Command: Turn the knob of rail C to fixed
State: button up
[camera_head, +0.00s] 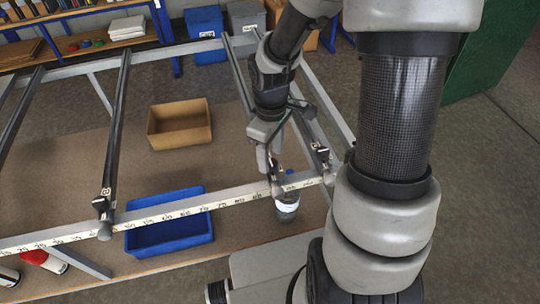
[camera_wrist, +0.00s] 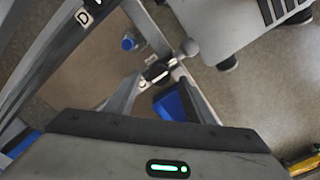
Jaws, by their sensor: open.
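My gripper (camera_head: 268,170) points down at the front measuring beam, in the middle of the frame. In the wrist view its open fingers (camera_wrist: 160,80) stand on either side of a small dark clamp with a pale label (camera_wrist: 155,72), apparently the knob of rail C. Whether the fingers touch it, and the knob's setting, cannot be told. In the head view my gripper and arm largely hide this rail's front end. Rail B's knob (camera_head: 103,203) is to the left. The knob to the right (camera_head: 320,151) carries a label; a D label (camera_wrist: 83,17) shows in the wrist view.
The front beam (camera_head: 165,213) with a number scale crosses the workspace. Below the frame are a blue bin (camera_head: 170,242), a cardboard box (camera_head: 180,135) and a bottle (camera_head: 287,207). A neighbouring rail stands close on the right; the gap to the left is wider.

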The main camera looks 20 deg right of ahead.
jog(key=shift+f, duration=0.95)
jog(key=shift+c, duration=0.2)
jog(key=c, duration=1)
